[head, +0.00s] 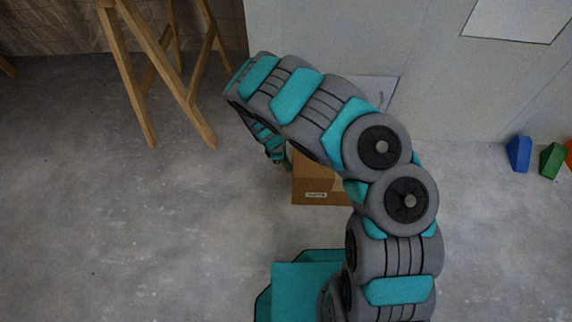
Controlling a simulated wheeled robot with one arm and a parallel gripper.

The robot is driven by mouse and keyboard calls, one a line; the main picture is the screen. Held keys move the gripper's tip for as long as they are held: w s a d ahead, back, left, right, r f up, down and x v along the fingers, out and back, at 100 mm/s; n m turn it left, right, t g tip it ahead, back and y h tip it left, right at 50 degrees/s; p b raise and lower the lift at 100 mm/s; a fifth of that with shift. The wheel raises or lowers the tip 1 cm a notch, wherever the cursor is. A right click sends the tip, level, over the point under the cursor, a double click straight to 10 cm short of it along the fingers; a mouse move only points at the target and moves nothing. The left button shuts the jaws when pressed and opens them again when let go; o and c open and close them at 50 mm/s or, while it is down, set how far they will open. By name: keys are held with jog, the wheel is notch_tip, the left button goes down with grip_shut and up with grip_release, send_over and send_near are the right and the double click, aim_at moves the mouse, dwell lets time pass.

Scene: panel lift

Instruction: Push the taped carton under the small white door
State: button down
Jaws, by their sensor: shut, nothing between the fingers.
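The brown carton (318,188) sits on the grey floor in the middle of the head view. A pale label shows on its near face, and my arm hides its right part and some of its top. My gripper (279,157) is shut, pointing down just left of the carton; I cannot tell whether they touch. A small pale panel (385,88) low on the wall behind the carton is mostly hidden by my arm. Another white panel (516,18) with a dark lower edge is higher at the right, cut off by the frame. I cannot tell which is the small white door.
Wooden trestle legs (128,75) stand at the back left. A blue block (519,154), a green block (552,160) and a partly cut-off orange thing (570,153) are by the wall at right.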

jog(key=shift+d, duration=0.15)
jog(key=d+p, duration=0.1)
jog(key=d, duration=0.1)
jog(key=d+p, duration=0.2)
jog(key=d, duration=0.1)
jog(key=d+p, duration=0.1)
jog(key=d, duration=0.1)
jog(key=shift+s+d+r+p, duration=0.15)
jog(key=shift+s+r+p, duration=0.15)
jog(key=shift+p, duration=0.1)
jog(key=d, duration=1.4)
jog(key=d+p, duration=0.1)
jog(key=d, duration=1.3)
jog(key=s+d+p, duration=0.1)
jog(key=d, duration=1.3)
jog(key=shift+f, duration=0.25)
